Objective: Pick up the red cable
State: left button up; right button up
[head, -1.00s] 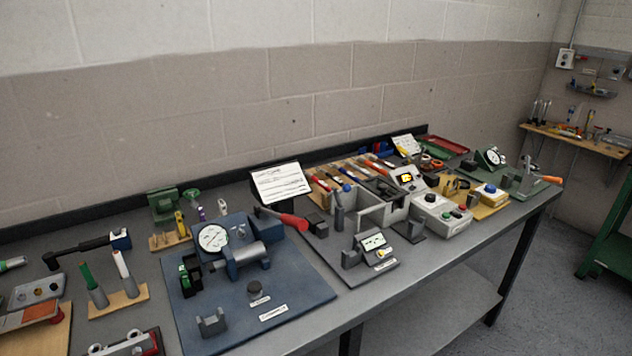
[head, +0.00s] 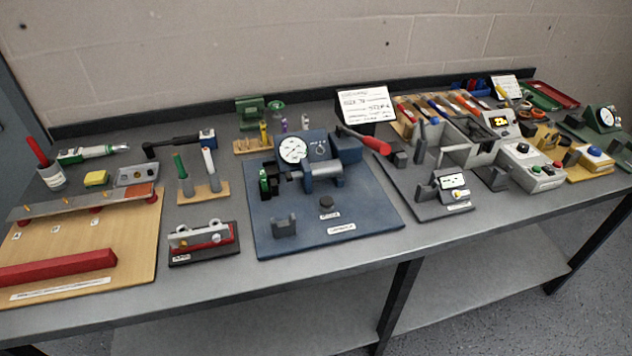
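I cannot be sure which item is the red cable. Several coloured rod-like pieces, some red, lie side by side on a wooden rack (head: 398,128) toward the back right of the bench; they are too small to tell apart surely. A long red bar (head: 55,267) lies on a wooden board (head: 135,240) at the front left. Neither of my grippers is in view.
The grey bench (head: 330,258) is crowded with fixtures. A blue gauge unit (head: 318,178) stands mid-bench. A red and black block (head: 205,242) sits left of its plate. A white card (head: 366,104) stands at the back. A bare strip runs along the front edge.

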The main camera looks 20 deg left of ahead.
aim_at(406, 113)
jog(key=u, duration=0.9)
jog(key=l+u, duration=0.7)
jog(key=l, duration=0.15)
jog(key=k+l+u, duration=0.1)
jog(key=l+u, duration=0.25)
jog(key=k+l+u, duration=0.15)
jog(key=l+u, duration=0.2)
jog(key=k+l+u, duration=0.15)
jog(key=l+u, duration=0.2)
jog(key=l, duration=0.1)
